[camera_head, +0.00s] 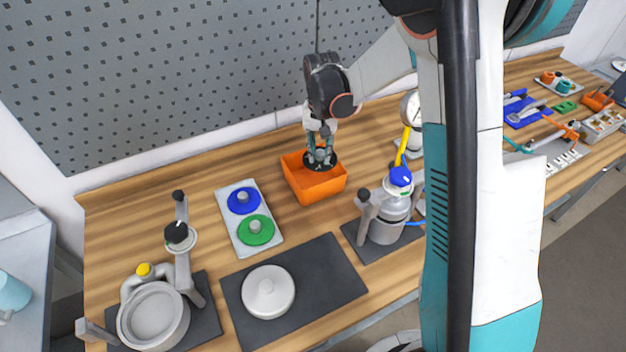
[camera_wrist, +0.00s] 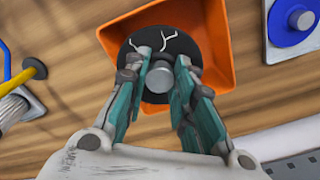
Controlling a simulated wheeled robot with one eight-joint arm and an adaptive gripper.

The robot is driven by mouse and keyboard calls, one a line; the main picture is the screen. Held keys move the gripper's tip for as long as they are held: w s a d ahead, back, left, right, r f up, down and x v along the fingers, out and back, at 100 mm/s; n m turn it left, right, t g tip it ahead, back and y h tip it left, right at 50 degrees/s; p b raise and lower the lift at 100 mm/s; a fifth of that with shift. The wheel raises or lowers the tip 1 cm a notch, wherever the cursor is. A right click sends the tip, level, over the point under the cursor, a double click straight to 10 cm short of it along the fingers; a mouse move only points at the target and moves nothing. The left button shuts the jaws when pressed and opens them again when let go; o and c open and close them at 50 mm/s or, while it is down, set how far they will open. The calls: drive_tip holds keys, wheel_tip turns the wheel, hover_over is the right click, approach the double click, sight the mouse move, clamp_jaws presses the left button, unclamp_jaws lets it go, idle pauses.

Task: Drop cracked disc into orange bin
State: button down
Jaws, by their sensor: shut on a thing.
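The cracked disc (camera_wrist: 165,45) is black with white crack lines and a grey centre knob (camera_wrist: 159,78). My gripper (camera_wrist: 160,77) is shut on the knob, with a teal finger on each side of it. The orange bin (camera_wrist: 218,38) lies under the disc in the wrist view. In the head view the orange bin (camera_head: 318,188) stands on the wooden bench, and my gripper (camera_head: 320,155) points down over its back part with the dark disc (camera_head: 322,166) at its opening. I cannot tell exactly how far the disc is above the bin floor.
A white tray (camera_head: 228,220) with blue (camera_head: 236,207) and green (camera_head: 261,238) discs stands left of the bin. A grey vessel (camera_head: 384,222) with a blue cap is to the right. A dark mat (camera_head: 325,283) with a white lid (camera_head: 267,298) lies in front. A pegboard wall rises behind.

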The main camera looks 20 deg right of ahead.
drive_tip(key=shift+f+b, duration=0.3)
drive_tip(key=shift+f, duration=0.55)
drive_tip(key=c, duration=1.3)
unclamp_jaws()
drive_tip(key=shift+r, duration=0.1)
wheel_tip(320, 180, up, 12)
drive_tip(key=shift+f, duration=0.1)
